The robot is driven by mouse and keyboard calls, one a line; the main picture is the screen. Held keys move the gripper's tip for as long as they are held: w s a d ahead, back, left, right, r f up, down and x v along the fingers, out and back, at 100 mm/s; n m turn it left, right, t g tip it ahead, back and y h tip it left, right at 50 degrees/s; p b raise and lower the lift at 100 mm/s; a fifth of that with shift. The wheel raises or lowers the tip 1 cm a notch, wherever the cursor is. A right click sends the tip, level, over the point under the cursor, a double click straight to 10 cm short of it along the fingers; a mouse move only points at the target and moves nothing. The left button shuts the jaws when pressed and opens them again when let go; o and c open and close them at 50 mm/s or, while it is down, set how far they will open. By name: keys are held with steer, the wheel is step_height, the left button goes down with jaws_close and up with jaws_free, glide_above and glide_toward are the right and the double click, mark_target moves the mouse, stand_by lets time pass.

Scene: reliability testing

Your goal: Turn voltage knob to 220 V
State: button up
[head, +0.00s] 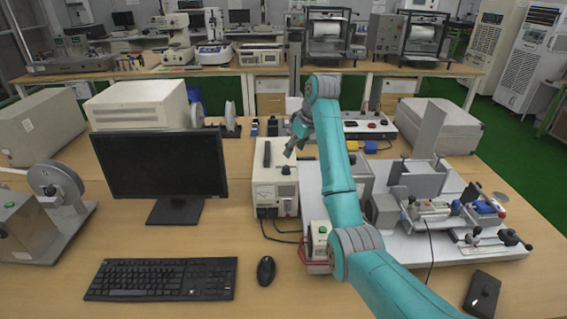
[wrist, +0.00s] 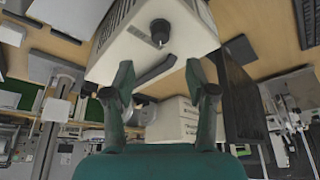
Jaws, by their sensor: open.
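The voltage box (head: 263,205) is a cream unit on the table, right of the monitor, with a meter on its front. In the wrist view, its pale top (wrist: 118,62) carries a black round knob (wrist: 160,32) and a black bar handle (wrist: 156,70). The knob's scale marks are too small to read. My gripper (head: 291,148) is above the box in the head view. In the wrist view, my gripper (wrist: 160,75) is open and empty, its two green fingers apart. The knob lies beyond the fingertips, roughly centred between them, and is not held.
A monitor (head: 160,165) stands left of the box, with a keyboard (head: 162,279) and mouse (head: 266,269) in front. A white plate (head: 480,247) with test fixtures lies to the right. Cables hang from the box's front.

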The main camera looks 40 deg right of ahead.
mark_target(286, 167)
steer(key=x, duration=0.9)
steer(key=shift+s+f, duration=0.1)
jaws_close()
